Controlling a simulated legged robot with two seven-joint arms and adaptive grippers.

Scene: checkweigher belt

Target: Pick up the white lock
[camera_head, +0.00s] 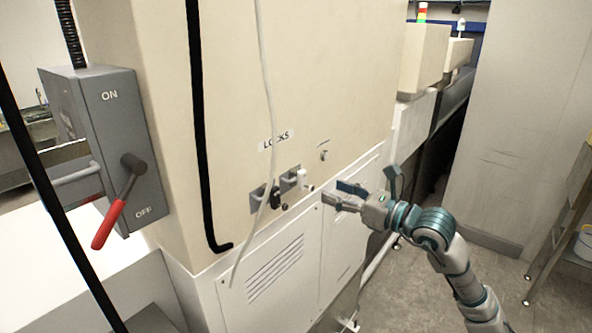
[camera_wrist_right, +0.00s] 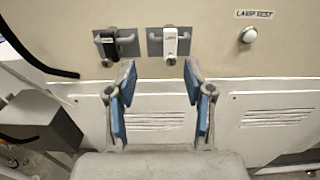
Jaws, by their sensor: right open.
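The white lock (camera_head: 303,179) hangs on a small grey plate on the cream cabinet, below the LOCKS label. In the right wrist view the white lock (camera_wrist_right: 170,42) hangs upright on its hasp, ahead of my fingers and slightly right of centre. A black lock (camera_wrist_right: 108,45) hangs on the plate to its left and also shows in the head view (camera_head: 274,197). My right gripper (camera_head: 335,194) is open and empty, just right of and a little below the white lock, apart from it. Its blue-padded fingers (camera_wrist_right: 159,78) are spread in the wrist view. My left gripper is not in view.
A grey ON/OFF switch box (camera_head: 105,140) with a red-handled lever (camera_head: 110,222) is on the cabinet's left. A white lamp-test button (camera_wrist_right: 249,36) is right of the locks. A white cable (camera_head: 266,80) runs down the cabinet front beside the black lock.

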